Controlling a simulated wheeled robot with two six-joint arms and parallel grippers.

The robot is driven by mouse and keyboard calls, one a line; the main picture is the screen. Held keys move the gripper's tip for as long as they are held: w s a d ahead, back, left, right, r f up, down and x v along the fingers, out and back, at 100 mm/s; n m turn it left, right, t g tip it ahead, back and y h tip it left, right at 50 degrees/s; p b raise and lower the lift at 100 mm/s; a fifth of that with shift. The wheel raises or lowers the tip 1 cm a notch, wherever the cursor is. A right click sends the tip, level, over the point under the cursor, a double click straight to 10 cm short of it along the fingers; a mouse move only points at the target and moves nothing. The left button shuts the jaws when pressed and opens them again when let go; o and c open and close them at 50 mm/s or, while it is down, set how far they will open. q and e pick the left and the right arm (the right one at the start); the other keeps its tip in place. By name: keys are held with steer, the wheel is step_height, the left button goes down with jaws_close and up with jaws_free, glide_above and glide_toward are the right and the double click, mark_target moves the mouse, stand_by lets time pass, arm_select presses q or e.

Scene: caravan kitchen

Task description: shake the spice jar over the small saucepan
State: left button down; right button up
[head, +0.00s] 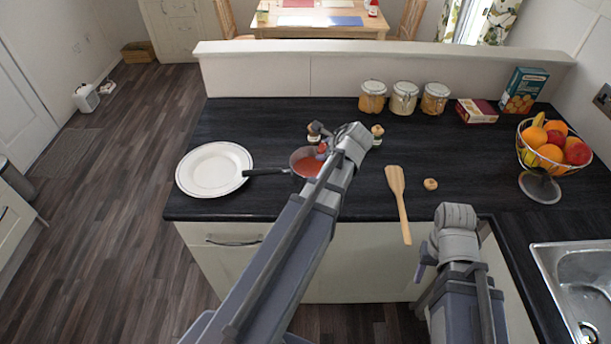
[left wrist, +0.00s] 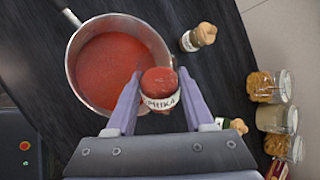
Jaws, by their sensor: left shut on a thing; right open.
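The small saucepan (head: 293,158) stands on the dark counter with red sauce inside; its handle points left. It fills the upper left of the left wrist view (left wrist: 71,62). My left gripper (head: 322,152) is shut on a spice jar (left wrist: 160,98) with a red top surface and a partly visible label ending in "PRIKA". The jar is at the pan's near-right rim in the left wrist view, seen from above; its height over the pan is hard to judge. My right gripper (head: 422,272) is open and empty in front of the counter edge.
A white plate (head: 215,168) lies left, a wooden spatula (head: 398,195) and a small round tan piece (head: 430,184) right. Storage jars (head: 404,98), boxes and a fruit basket (head: 540,185) stand further right.

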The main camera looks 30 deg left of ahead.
arm_select(q)
steer(key=shift+w+f+b, duration=0.1)
steer(key=shift+f+b, duration=0.15)
steer(key=shift+b, duration=0.15)
steer(key=shift+f+m+g+y+b, duration=0.2)
steer(key=shift+m+g+y+b, duration=0.45)
steer(key=shift+y+b, duration=0.35)
steer(key=shift+y, duration=0.3)
steer(key=shift+s+a+r+g, duration=0.1)
steer(key=shift+s+r+g, duration=0.1)
steer(key=shift+r+g, duration=0.05)
